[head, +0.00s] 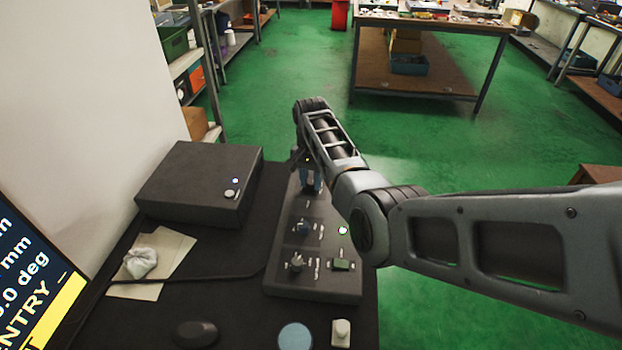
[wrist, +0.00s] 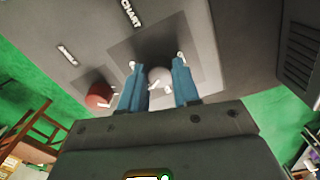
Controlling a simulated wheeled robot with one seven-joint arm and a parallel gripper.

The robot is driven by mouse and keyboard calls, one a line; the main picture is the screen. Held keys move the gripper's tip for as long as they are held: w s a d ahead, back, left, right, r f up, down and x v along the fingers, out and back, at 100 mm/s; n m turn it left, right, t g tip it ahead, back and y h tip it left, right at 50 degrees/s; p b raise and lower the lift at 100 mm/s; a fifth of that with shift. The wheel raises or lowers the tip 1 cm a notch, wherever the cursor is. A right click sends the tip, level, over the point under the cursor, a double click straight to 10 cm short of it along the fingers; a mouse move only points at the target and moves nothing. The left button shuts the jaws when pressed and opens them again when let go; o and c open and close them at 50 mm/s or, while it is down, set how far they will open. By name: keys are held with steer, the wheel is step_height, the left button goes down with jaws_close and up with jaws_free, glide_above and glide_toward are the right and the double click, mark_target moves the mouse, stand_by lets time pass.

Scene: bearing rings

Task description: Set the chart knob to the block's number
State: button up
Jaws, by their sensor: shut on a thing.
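The chart knob (wrist: 159,76), a pale grey round knob, sits below the CHART label on the dark panel in the wrist view. The blue fingertips of my gripper (wrist: 157,61) are on either side of the knob, shut on it. In the head view my gripper (head: 311,178) is at the far end of the control panel (head: 315,286), where the arm hides the knob. The knob's setting is not readable. I cannot make out a numbered block in either view.
The panel also has two dark knobs (head: 303,228) (head: 296,262), a green switch (head: 341,265) and a lit white button (head: 342,230). A red knob (wrist: 99,96) is left of the chart knob. A grey box (head: 200,180) and a screen (head: 35,285) stand left.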

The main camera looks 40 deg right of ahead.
mark_target(311, 181)
stand_by(0.3)
steer(key=o, duration=1.1)
steer(key=shift+c, duration=0.2)
steer(key=shift+r, duration=3.9)
